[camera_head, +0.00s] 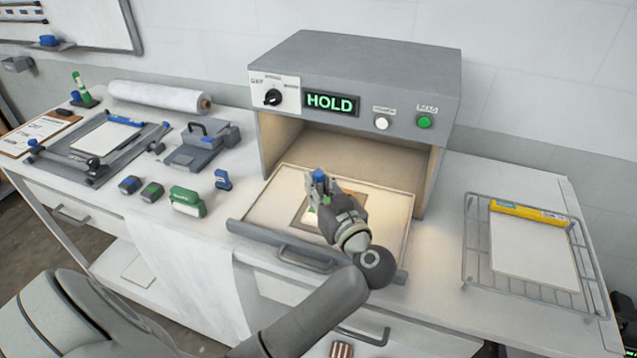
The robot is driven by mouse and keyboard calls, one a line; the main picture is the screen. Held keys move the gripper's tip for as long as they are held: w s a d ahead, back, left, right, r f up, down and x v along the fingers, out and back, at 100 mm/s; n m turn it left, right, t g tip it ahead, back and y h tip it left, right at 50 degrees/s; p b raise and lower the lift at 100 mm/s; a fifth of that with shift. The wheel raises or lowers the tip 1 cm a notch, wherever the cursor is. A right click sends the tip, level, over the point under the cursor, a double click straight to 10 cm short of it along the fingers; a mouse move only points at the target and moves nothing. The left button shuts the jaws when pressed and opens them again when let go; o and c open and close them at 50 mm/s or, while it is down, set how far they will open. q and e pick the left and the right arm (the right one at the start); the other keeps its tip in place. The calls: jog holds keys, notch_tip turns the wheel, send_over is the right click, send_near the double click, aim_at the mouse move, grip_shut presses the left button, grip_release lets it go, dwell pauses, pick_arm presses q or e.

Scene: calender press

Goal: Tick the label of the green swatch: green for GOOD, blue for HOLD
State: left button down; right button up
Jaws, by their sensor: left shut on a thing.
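The press (355,80) shows HOLD in green letters on its display (331,103). Its tray (270,212) is pulled out at the front. A framed card with coloured patches lies on the tray. My left gripper (324,192) is over the card, shut on a blue marker (319,176), of which only the blue top shows. I cannot tell whether its tip touches the card. My right gripper is not in view.
A green marker (77,84) stands upright at the back left, near a clipboard (35,134) and a film roll (155,98). Several small blue and green blocks lie left of the press. A wire rack (468,250) with a white sheet (530,250) stands at right.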

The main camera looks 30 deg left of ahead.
pick_arm(q)
jog(key=shift+f, duration=0.65)
dwell(0.9)
jog(key=shift+s+d+p, duration=0.3)
jog(key=shift+d+p, duration=0.2)
jog(key=shift+p, duration=0.35)
jog(key=shift+p, duration=0.55)
dwell(1.5)
jog(key=shift+w, duration=0.1)
jog(key=shift+w+d+r+p, duration=0.15)
jog(key=shift+w+d+p, duration=0.05)
jog(key=shift+p, duration=0.2)
jog(key=shift+w+d, duration=0.1)
jog(key=shift+w, duration=0.05)
jog(key=shift+p, duration=0.6)
dwell(1.1)
